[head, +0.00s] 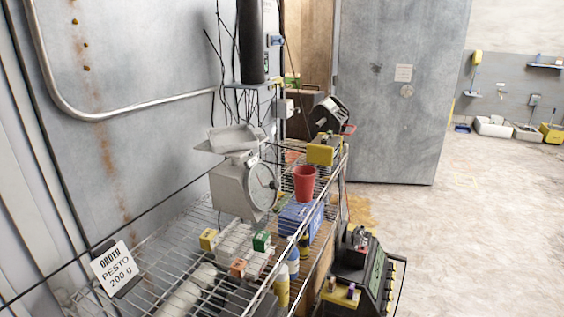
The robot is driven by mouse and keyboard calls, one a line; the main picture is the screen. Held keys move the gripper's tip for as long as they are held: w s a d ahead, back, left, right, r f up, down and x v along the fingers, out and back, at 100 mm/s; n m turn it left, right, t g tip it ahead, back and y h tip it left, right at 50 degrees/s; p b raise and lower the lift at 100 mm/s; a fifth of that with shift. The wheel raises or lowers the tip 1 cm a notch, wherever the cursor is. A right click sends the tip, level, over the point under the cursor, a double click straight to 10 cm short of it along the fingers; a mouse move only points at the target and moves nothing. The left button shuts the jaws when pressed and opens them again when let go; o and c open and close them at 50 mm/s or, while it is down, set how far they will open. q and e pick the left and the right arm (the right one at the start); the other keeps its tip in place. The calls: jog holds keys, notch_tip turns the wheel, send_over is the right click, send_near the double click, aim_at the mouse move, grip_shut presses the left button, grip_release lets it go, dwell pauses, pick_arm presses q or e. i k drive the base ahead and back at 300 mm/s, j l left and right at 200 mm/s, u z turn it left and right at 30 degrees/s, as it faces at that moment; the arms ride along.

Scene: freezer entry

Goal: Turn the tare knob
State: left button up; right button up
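A grey dial scale (230,188) stands upright on the upper wire shelf. Its round dial (262,187) faces right, toward the shelf's front edge. A shallow metal pan (234,138) sits on top of it and looks empty. I cannot clearly make out the tare knob; a small dark detail shows near the top of the housing, too small to identify. An order card (115,267) at the lower left reads "ORDER PESTO 200 g". Neither of my grippers is in view.
A red cup (304,182) stands right of the scale, near a blue box (300,217). Small boxes and bottles (282,285) crowd the shelf's front. A black machine (362,272) stands at the lower right. The floor (470,240) to the right is mostly open.

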aim_at(274, 184)
jog(key=i+l+u, duration=0.2)
jog(key=l, duration=0.15)
jog(key=i+l+u, duration=0.2)
jog(key=l, duration=0.15)
jog(key=i+l+u, duration=0.2)
jog(key=l, duration=0.2)
jog(key=i+l+u, duration=0.25)
jog(key=l, duration=0.15)
